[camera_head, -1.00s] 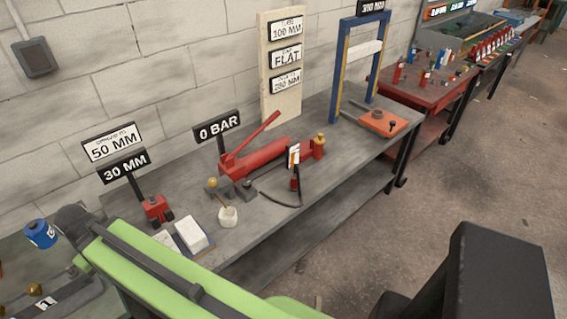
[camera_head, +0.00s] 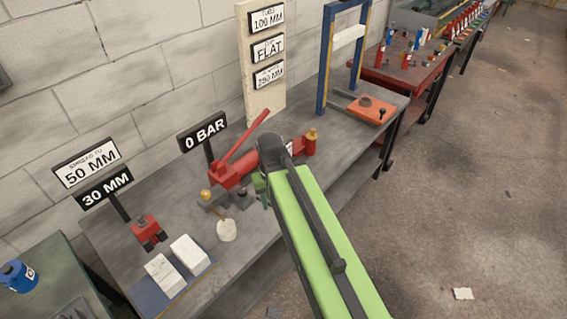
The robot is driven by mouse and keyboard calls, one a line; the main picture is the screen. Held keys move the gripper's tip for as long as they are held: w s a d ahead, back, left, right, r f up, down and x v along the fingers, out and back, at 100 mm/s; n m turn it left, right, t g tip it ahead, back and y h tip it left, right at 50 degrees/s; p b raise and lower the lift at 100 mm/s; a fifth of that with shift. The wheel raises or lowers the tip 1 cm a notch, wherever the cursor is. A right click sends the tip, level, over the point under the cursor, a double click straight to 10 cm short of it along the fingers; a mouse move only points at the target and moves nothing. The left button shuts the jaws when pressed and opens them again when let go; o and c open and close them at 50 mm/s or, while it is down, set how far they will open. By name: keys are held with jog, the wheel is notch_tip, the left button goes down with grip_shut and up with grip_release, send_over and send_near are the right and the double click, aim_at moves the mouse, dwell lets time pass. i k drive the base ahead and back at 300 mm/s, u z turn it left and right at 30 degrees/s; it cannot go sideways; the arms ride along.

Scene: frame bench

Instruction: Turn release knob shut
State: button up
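A red hand pump (camera_head: 222,172) with a raised red lever lies on the grey bench, under a sign (camera_head: 203,131) reading 0 BAR. A brass ball knob (camera_head: 205,194) sits on a dark block at the pump's near left end. A brass cap (camera_head: 312,134) tops a red cylinder (camera_head: 310,146) at its right end. No label tells which is the release knob. My green arm crosses the bench's front edge and hides the pump's middle. My gripper (camera_head: 258,187) is at the arm's far end, right of the ball knob and apart from it in the picture; its fingers are mostly hidden.
A cream cup (camera_head: 226,230) with a stick stands in front of the knob. A red tool (camera_head: 147,230) and white blocks (camera_head: 190,254) are at the bench's left. A blue press frame (camera_head: 324,62) and an orange plate (camera_head: 363,108) stand at the right.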

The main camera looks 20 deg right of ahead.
aim_at(242, 191)
jog(key=z, duration=0.2)
jog(key=k, duration=0.8)
jog(key=u, duration=0.2)
jog(key=i, duration=0.8)
jog(key=z, duration=0.25)
jog(key=k, duration=0.55)
jog(key=u, duration=1.4)
jog(key=i, duration=0.65)
